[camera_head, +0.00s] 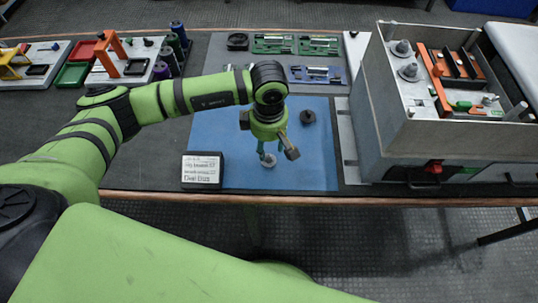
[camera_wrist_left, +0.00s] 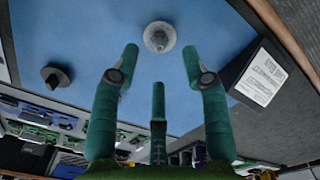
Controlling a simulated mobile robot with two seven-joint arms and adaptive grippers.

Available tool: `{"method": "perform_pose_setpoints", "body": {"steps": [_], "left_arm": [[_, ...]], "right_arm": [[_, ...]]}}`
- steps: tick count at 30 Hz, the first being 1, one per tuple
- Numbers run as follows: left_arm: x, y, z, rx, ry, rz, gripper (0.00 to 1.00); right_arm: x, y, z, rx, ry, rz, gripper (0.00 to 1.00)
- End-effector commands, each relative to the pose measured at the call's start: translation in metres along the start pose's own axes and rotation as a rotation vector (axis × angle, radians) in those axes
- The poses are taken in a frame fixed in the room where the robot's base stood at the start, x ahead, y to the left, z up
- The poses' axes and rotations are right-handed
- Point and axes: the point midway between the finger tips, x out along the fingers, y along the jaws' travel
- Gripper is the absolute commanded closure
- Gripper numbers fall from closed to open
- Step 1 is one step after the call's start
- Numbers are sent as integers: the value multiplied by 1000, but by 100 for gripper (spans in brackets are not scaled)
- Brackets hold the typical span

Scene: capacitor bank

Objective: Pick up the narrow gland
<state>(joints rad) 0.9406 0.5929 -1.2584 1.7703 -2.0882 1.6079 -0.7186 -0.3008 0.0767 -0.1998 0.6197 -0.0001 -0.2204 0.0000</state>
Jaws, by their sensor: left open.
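A light grey round gland (camera_head: 268,164) stands on the blue mat (camera_head: 215,140) near its front edge. In the left wrist view the grey gland (camera_wrist_left: 158,37) lies just beyond the fingertips, centred between the two outer ones. A darker round gland (camera_head: 308,117) sits farther back and to the right on the mat; it also shows in the left wrist view (camera_wrist_left: 55,76). I cannot tell for sure which one is the narrow one. My left gripper (camera_head: 267,153) points down above the grey gland, its green fingers (camera_wrist_left: 160,58) spread and empty. My right gripper is not in view.
A dark block with a white label (camera_head: 202,170) stands left of the grey gland, close to the gripper. A large grey open box (camera_head: 390,110) stands to the right. The mat's right front is clear.

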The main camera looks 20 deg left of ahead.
Motion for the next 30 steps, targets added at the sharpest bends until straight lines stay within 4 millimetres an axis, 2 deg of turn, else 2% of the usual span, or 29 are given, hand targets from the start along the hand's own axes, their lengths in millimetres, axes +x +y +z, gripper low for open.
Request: {"method": "perform_pose_setpoints", "body": {"steps": [5, 9, 17, 18, 21, 22, 30], "left_arm": [[24, -2, 0, -1, -2, -5, 54], [43, -1, 1, -1, -4, -2, 54], [48, 0, 1, 1, -5, 1, 54], [48, 0, 1, 1, -5, 1, 58], [48, 0, 1, 0, -5, 1, 93], [48, 0, 1, 0, -5, 1, 100], [48, 0, 0, 0, -5, 0, 100]], "right_arm": [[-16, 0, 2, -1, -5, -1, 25], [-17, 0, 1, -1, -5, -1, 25], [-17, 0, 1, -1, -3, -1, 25], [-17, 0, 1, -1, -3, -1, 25], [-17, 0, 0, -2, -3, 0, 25], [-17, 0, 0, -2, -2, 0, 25], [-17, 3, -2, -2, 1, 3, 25]]}}
